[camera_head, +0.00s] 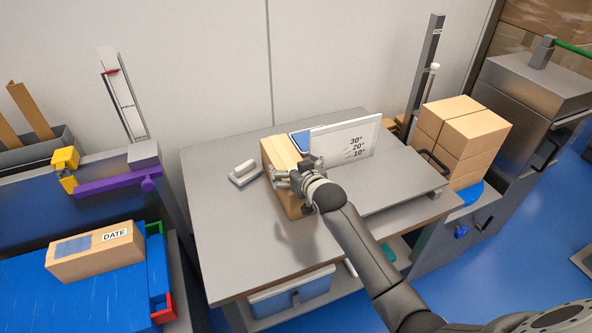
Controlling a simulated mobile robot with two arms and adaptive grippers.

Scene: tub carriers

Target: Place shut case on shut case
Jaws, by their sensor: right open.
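The gripper and wrist hide part of the case. Another shut case (95,262), marked DATE, lies on the blue surface at the left. More shut cases (468,130) are stacked at the right on a blue base. My left gripper is out of view.
A tall grey post (425,75) rises beside the stack. The table's left front is clear.

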